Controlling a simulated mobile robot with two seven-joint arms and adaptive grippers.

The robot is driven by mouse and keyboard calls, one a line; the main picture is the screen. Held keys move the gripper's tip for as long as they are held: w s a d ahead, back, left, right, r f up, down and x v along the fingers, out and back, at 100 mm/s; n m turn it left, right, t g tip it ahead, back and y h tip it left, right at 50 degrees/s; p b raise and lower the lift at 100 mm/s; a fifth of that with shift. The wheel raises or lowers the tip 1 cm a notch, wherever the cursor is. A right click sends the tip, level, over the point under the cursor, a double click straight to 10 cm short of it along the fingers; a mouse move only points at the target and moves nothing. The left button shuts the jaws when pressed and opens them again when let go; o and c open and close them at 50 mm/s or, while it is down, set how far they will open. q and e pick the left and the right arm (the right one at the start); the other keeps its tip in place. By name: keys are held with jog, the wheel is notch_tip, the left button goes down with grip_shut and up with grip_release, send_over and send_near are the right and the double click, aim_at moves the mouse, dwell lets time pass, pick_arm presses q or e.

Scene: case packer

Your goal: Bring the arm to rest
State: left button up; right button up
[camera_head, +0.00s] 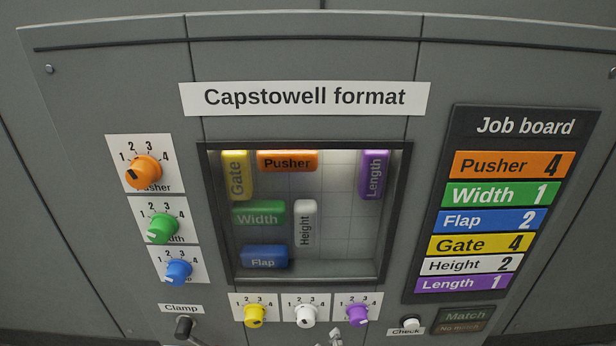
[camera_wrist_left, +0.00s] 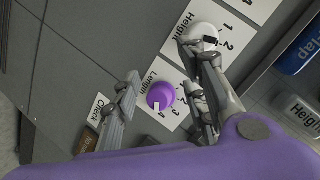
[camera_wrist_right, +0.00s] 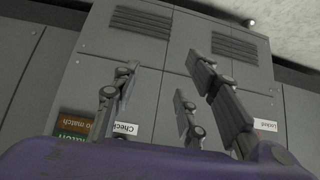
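My left gripper (camera_wrist_left: 165,105) is open in the left wrist view. Its fingers stand on either side of the purple Length knob (camera_wrist_left: 159,96), with space between; I cannot tell how far above the panel they are. The same knob (camera_head: 357,314) is at the lower right of the knob row in the head view. A small grey tip at the bottom edge there may be part of this gripper. My right gripper (camera_wrist_right: 165,105) is open and empty in the right wrist view, facing grey cabinet panels; it is not clearly visible in the head view.
Orange (camera_head: 143,171), green (camera_head: 162,229), blue (camera_head: 178,272), yellow (camera_head: 254,314) and white (camera_head: 306,315) knobs surround the window (camera_head: 340,242). A Clamp lever (camera_head: 185,327), a Check button (camera_head: 411,324) and a Match display (camera_head: 464,315) sit low. The job board (camera_head: 436,142) is at right.

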pick_arm(q)
notch_tip(320, 180, down, 6)
jog(key=s+a+n+g+h, duration=0.1)
jog(key=s+a+g+h, duration=0.1)
jog(key=a+h, duration=0.1)
jog(key=s+a+f+n+g+p, duration=0.1)
jog(key=s+a+f+n, duration=0.2)
jog(key=s+a, duration=0.7)
jog(key=s+a+f+n+g+y+p, duration=0.1)
jog(key=s+a+f+n, duration=0.3)
jog(key=s+a, duration=0.6)
jog(key=a+g, duration=0.1)
jog(key=a, duration=0.2)
jog(key=shift+s+f+p, duration=0.2)
jog(key=shift+s+p, duration=0.15)
pick_arm(e)
jog(key=shift+w+a+r, duration=0.15)
jog(key=shift+r, duration=0.5)
jog(key=shift+w+a+r, duration=0.1)
jog(key=shift+a+r, duration=0.05)
jog(key=shift+r, duration=0.45)
jog(key=shift+w+a, duration=0.1)
jog(key=shift+w, duration=0.05)
jog(key=shift+w+a+r, duration=0.15)
jog(key=shift+w+r, duration=0.05)
jog(key=shift+w, duration=0.25)
